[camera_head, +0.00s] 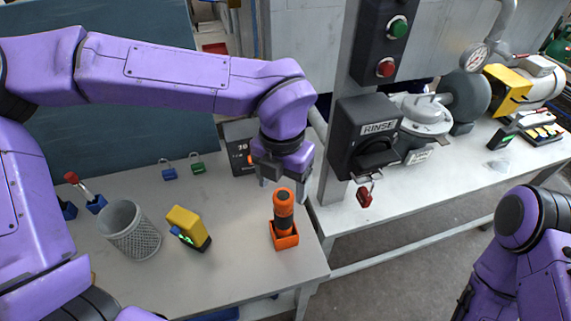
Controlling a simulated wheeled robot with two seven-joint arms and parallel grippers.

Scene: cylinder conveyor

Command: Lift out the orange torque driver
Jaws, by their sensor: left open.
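The orange torque driver (284,206) stands upright in an orange holder (285,241) near the right end of the left table. It has an orange handle with a dark lower part. My left gripper (283,182) is open and points down just above and behind the driver's top. The fingers look empty, and I cannot tell whether they touch the handle. My right arm shows at the lower right edge, and its gripper is out of the picture.
A grey mesh cup (130,230) and a yellow device (188,228) stand left of the holder. Blue (168,173) and green (197,167) padlocks lie behind. A black RINSE switch box (365,140) with a hanging red padlock (365,195) is close on the right.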

